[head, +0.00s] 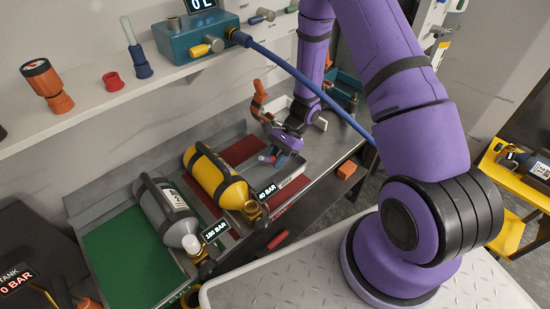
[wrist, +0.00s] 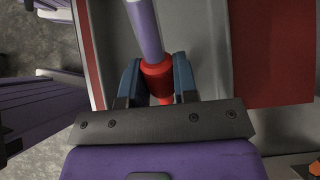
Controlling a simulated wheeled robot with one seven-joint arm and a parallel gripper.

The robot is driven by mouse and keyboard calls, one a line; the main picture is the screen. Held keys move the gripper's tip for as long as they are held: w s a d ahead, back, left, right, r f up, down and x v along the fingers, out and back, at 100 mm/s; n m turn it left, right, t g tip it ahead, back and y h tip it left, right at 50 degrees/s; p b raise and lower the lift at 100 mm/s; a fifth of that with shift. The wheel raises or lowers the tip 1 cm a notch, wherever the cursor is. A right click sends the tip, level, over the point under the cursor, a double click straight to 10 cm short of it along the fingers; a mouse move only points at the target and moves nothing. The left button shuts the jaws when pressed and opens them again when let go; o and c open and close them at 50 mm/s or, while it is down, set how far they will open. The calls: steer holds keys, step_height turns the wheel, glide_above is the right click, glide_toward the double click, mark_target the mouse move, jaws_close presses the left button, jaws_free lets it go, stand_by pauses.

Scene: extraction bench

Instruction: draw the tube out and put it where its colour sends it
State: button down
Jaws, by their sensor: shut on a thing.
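My gripper (head: 277,150) is low over the right end of the bench, at the grey tray. In the wrist view its two blue fingers (wrist: 157,82) are shut on the red collar of a tube (wrist: 146,30). The tube has a pale lavender body that runs up out of that view, so its far end is hidden.
A yellow cylinder (head: 213,174) marked 40 BAR and a grey cylinder (head: 165,212) lie left of my gripper. A red mat (head: 240,151) and a green mat (head: 118,256) cover parts of the bench. A blue hose (head: 300,76) hangs from a teal box (head: 190,42) on the shelf.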

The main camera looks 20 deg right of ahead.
steer(key=shift+f, duration=0.65)
steer(key=c, duration=0.8)
jaws_free()
steer(key=v, duration=1)
steer(key=shift+d+r, duration=0.25)
steer(key=shift+r, duration=0.05)
steer(key=shift+w, duration=0.1)
